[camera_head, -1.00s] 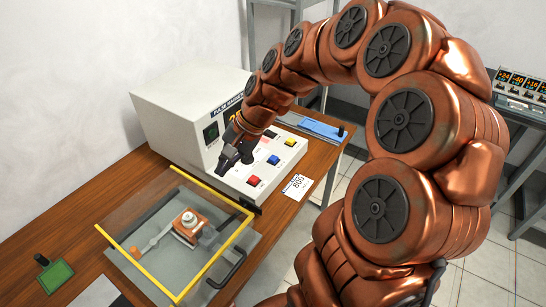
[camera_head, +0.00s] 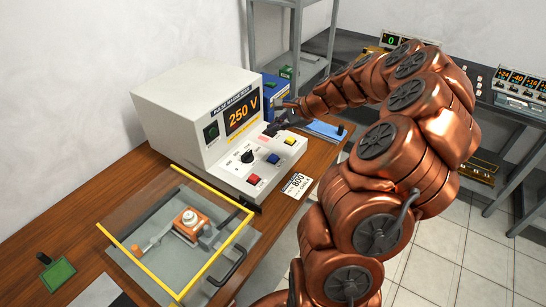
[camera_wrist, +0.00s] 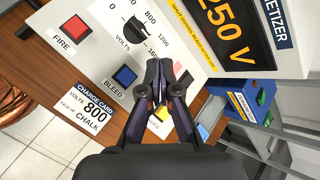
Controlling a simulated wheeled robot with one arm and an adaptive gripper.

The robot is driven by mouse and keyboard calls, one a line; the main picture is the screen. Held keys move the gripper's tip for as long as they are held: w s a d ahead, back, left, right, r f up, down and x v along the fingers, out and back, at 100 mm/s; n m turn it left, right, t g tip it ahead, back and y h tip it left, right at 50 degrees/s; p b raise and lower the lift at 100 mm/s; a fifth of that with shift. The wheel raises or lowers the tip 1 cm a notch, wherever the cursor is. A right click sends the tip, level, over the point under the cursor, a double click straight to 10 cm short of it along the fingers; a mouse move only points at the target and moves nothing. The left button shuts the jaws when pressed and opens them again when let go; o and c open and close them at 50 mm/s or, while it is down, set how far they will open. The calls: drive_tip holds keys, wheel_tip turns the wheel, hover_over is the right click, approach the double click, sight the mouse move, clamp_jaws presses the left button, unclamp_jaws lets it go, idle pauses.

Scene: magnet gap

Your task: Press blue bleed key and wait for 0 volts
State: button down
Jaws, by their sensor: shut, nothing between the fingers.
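The pale magnetizer box (camera_head: 180,105) stands on the wooden bench, its display (camera_head: 243,115) reading 250 V in orange. The blue bleed key (camera_head: 273,159) is on its sloped panel, between the red fire key (camera_head: 253,179) and a yellow key (camera_head: 290,141). In the wrist view the bleed key (camera_wrist: 124,76) is left of my fingers, uncovered. My gripper (camera_head: 270,131) is shut and empty above the far part of the panel, apart from the blue key. In the wrist view my gripper (camera_wrist: 159,72) partly hides the yellow key (camera_wrist: 165,112).
A black volts dial (camera_wrist: 136,30) is beside the keys. A charge card (camera_head: 297,184) reading 800 lies in front of the box. A yellow-edged clear cover (camera_head: 178,292) stands over a fixture at the front. A blue box (camera_head: 275,88) is behind my gripper.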

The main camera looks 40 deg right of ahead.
sight(275, 157)
drive_tip(key=shift+f+b, duration=2.2)
drive_tip(key=shift+f, duration=2.25)
drive_tip(key=shift+f, duration=0.1)
drive_tip(key=shift+f, duration=0.25)
drive_tip(key=shift+f+b, duration=0.45)
drive_tip(key=shift+f, duration=0.1)
drive_tip(key=shift+r, duration=0.15)
drive_tip(key=shift+r+p, duration=0.55)
drive_tip(key=shift+r, duration=0.25)
